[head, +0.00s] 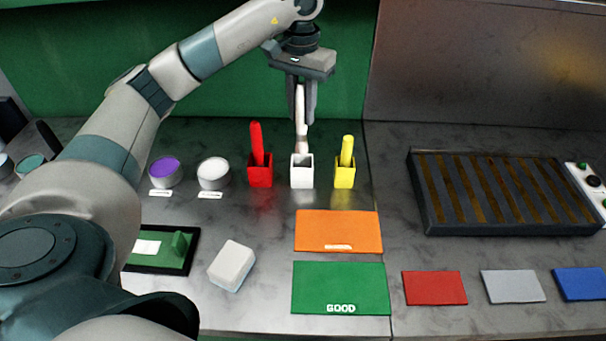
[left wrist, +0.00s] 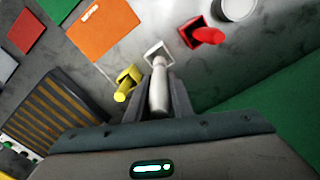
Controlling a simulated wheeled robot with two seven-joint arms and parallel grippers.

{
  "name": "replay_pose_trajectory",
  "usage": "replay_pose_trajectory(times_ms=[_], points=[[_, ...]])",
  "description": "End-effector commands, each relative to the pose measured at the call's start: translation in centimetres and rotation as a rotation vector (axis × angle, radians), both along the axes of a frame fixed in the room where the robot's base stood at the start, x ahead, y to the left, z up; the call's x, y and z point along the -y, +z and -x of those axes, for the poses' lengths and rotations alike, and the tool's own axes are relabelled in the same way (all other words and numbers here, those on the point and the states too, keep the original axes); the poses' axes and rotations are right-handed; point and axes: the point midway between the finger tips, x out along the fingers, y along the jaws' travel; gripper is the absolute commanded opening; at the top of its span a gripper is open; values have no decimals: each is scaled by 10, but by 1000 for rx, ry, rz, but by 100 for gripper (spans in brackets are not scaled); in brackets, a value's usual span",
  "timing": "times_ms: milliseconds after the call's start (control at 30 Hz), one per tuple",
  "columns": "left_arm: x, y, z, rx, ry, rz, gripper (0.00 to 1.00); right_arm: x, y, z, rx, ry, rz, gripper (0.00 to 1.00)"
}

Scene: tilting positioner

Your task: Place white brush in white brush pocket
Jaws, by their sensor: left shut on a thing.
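The white brush (head: 300,108) is upright in my left gripper (head: 301,112), which is shut on its handle. The brush's lower end is at the opening of the white pocket (head: 302,175); I cannot tell how far inside it is. In the left wrist view the white brush (left wrist: 159,88) lies between the fingers of my left gripper (left wrist: 160,90), pointing at the white pocket (left wrist: 158,50). My right gripper does not show.
A red pocket (head: 260,177) with a red brush stands left of the white one, a yellow pocket (head: 344,178) with a yellow brush to the right. Cups (head: 213,174), an orange mat (head: 338,230), a green mat (head: 340,285) and a slatted tray (head: 430,215) are around.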

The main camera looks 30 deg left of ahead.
Motion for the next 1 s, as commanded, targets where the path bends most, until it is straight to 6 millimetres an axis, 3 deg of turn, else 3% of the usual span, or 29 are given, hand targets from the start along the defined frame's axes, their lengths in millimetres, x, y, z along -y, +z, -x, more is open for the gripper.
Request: replay_pose_trajectory(times_ms=[333, 567, 1000], points=[[1, -27, 1, -4, -1, 0, 0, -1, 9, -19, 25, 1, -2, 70], [0, -54, 0, -1, 0, 0, 0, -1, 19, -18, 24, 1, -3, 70], [1, -61, 0, 0, 0, 0, 0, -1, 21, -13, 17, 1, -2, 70]])
